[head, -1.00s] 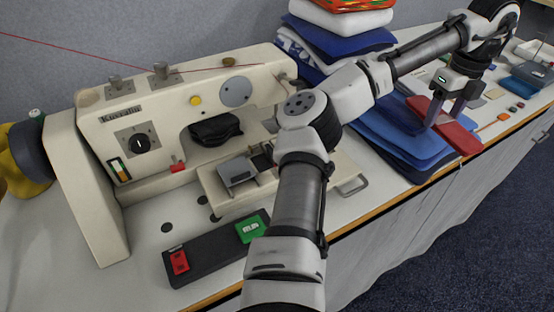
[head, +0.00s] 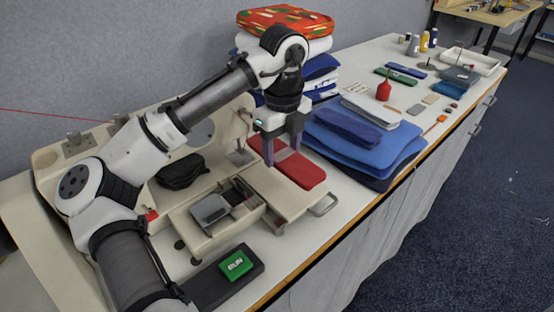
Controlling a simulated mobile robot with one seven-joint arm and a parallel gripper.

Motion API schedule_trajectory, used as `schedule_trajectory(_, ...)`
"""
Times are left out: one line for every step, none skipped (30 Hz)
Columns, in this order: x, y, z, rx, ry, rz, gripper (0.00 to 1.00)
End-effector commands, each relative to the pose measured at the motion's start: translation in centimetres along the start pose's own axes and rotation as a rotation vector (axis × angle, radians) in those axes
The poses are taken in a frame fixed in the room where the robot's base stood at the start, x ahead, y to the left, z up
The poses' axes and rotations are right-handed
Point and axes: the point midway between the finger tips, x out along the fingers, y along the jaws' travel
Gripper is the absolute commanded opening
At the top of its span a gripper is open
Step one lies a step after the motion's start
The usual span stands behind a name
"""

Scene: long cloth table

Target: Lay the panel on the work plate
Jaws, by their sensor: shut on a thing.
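The panel (head: 306,173) is a flat red cloth piece with a paler band near my gripper. My gripper (head: 282,156) is shut on it, fingers pointing down. The panel is over the right part of the cream work plate (head: 284,200) of the sewing machine, seen in the head view. I cannot tell whether its underside touches the plate. The panel hides part of the plate, and my fingers cover part of the panel. The machine's needle area (head: 240,157) is just left of the panel.
A stack of blue folded cloths (head: 365,145) lies close right of the panel. A taller cloth pile (head: 285,22) stands behind my arm. Small tools and a white tray (head: 470,62) are farther right.

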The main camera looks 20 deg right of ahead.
Motion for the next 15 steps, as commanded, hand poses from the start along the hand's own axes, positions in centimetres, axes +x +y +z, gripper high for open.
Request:
schedule_trajectory(-0.1, 0.7, 0.1, -0.001, -0.001, 0.0, 0.34)
schedule_trajectory(-0.1, 1.0, 0.0, 0.0, -0.001, -0.001, 0.34)
schedule_trajectory(-0.1, 1.2, 0.0, 0.0, -0.001, -0.001, 0.34)
schedule_trajectory(0.0, 1.4, 0.0, 0.0, -0.001, -0.001, 0.34)
schedule_trajectory(0.1, 1.5, 0.0, 0.0, 0.0, -0.001, 0.34)
schedule_trajectory(0.4, 1.5, 0.0, 0.0, 0.0, 0.0, 0.34)
schedule_trajectory(0.7, 1.6, 0.0, 0.0, 0.0, 0.002, 0.34)
schedule_trajectory(1.2, 1.6, 0.0, 0.0, 0.0, 0.002, 0.34)
schedule_trajectory(1.8, 1.6, -0.1, 0.001, 0.001, 0.002, 0.34)
schedule_trajectory(2.2, 1.6, 0.0, 0.0, 0.001, 0.002, 0.34)
schedule_trajectory(2.5, 1.6, 0.0, 0.0, 0.001, 0.001, 0.34)
schedule_trajectory(3.0, 1.5, 0.0, 0.0, 0.0, 0.002, 0.34)
schedule_trajectory(3.2, 1.5, 0.0, 0.0, 0.0, 0.0, 0.34)
schedule_trajectory(3.4, 1.5, 0.0, 0.0, 0.0, 0.0, 0.34)
schedule_trajectory(3.5, 1.5, -0.1, 0.0, 0.0, 0.0, 0.34)
